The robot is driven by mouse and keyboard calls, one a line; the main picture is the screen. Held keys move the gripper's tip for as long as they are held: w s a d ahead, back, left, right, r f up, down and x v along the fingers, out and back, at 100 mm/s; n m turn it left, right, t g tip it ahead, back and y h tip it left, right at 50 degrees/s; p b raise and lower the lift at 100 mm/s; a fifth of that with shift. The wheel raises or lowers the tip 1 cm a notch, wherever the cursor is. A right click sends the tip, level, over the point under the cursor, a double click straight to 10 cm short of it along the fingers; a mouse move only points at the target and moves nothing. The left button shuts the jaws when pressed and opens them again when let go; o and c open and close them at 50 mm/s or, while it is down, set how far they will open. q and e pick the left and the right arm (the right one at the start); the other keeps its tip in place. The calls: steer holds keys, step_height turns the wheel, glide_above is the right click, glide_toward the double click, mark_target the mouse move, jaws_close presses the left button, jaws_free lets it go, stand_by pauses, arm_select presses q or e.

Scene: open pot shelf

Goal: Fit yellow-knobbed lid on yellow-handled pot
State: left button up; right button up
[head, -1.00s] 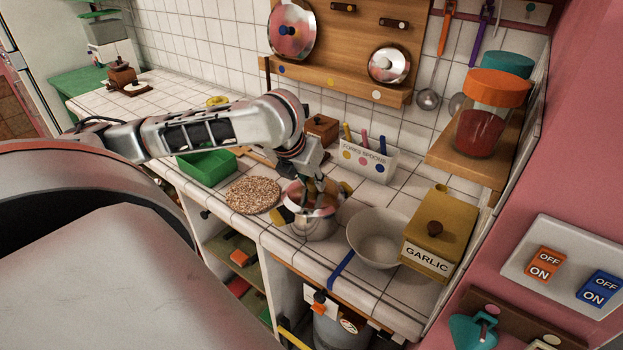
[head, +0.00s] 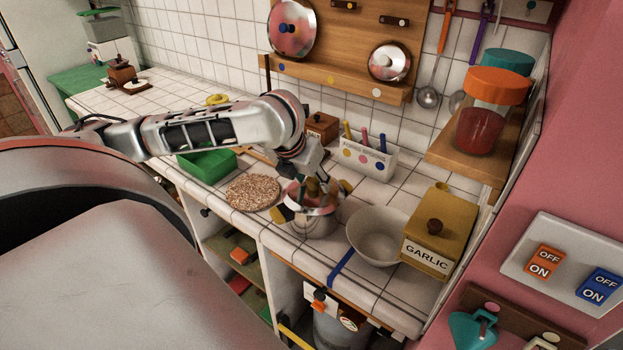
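The silver pot (head: 316,228) stands on the white tiled counter, with one yellow handle (head: 279,214) at its left and another (head: 345,187) at its back right. My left gripper (head: 316,190) points down over the middle of the pot, its fingertips at the rim. A shiny, reddish-reflecting surface shows around the fingers at the pot's top. It looks like a lid, but I cannot tell lid from pot interior for sure. No yellow knob is clear there; the fingers hide that spot. Whether the fingers are closed on something is too small to tell. My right gripper is not in view.
A pale bowl (head: 377,237) and the yellow garlic box (head: 440,232) stand close right of the pot. A round cork mat (head: 253,192) lies left. A white spoon holder (head: 366,160) stands behind. A blue-knobbed lid (head: 292,27) and a white-knobbed lid (head: 389,62) are on the wall rack.

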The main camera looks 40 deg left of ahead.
arm_select(q)
steer(key=shift+r, duration=0.15)
steer(key=shift+s+r, duration=0.2)
steer(key=shift+r, duration=0.1)
steer(key=v, duration=1.1)
steer(key=shift+s, duration=0.1)
